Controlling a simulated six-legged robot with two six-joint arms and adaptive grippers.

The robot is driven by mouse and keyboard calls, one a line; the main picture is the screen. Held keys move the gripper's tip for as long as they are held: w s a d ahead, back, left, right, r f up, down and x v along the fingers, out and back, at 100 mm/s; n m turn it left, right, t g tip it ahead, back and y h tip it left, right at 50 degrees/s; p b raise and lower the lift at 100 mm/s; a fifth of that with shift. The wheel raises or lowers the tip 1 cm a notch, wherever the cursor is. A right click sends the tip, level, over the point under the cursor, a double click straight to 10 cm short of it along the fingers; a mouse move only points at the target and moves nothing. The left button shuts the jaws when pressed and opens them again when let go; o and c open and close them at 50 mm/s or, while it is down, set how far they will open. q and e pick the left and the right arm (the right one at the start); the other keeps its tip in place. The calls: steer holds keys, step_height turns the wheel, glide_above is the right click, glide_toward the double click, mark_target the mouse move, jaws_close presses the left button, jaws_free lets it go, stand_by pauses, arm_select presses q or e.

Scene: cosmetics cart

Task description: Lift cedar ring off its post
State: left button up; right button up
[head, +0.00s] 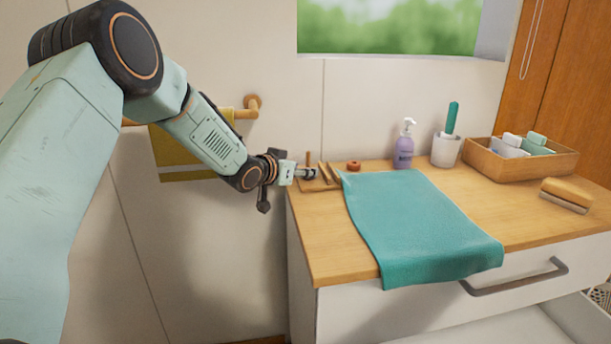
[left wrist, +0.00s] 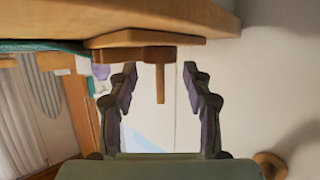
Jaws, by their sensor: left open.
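My left gripper (head: 308,173) reaches in from the left at the counter's left end, beside a small wooden stand (head: 318,186) with an upright post (head: 308,158). In the left wrist view, which is upside down, the gripper (left wrist: 160,70) is open and the post (left wrist: 160,85) shows between its fingers, with nothing gripped. Brown wooden pieces (left wrist: 130,54) sit at the post's foot; I cannot tell whether one is the cedar ring around it. A reddish-brown ring-shaped piece (head: 353,166) lies on the counter right of the stand.
A teal towel (head: 420,225) drapes over the counter's front edge (head: 345,272). A lilac pump bottle (head: 404,150), a white cup (head: 446,150), a wooden tray (head: 480,163) and a brush (head: 567,193) stand farther right. A wall rail with a yellow towel (head: 180,150) is behind my arm.

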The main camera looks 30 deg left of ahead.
arm_select(q)
steer(key=shift+w+d+f, duration=0.3)
steer(key=shift+w+f, duration=0.1)
steer(key=shift+w, duration=0.25)
steer(key=shift+w+d+f, duration=0.25)
steer(key=shift+w+f, duration=0.15)
steer(key=shift+w, duration=0.2)
steer(key=shift+s+a+f, duration=0.15)
steer(key=shift+a, duration=0.5)
steer(key=shift+s+r, duration=0.25)
steer(key=shift+s, duration=0.05)
steer(key=shift+c, duration=0.4)
steer(key=shift+d+r, duration=0.15)
steer(key=shift+r, duration=0.05)
steer(key=shift+c, duration=0.8)
steer(key=shift+w+d, duration=0.1)
steer(key=shift+d, duration=0.15)
steer(key=shift+c, duration=0.7)
steer(key=shift+w+f, duration=0.2)
steer(key=shift+c, duration=0.8)
steer(key=shift+a+f, duration=0.1)
steer(key=shift+f, duration=0.05)
steer(key=shift+c, duration=0.4)
steer(key=shift+a, duration=0.15)
steer(key=shift+s, duration=0.1)
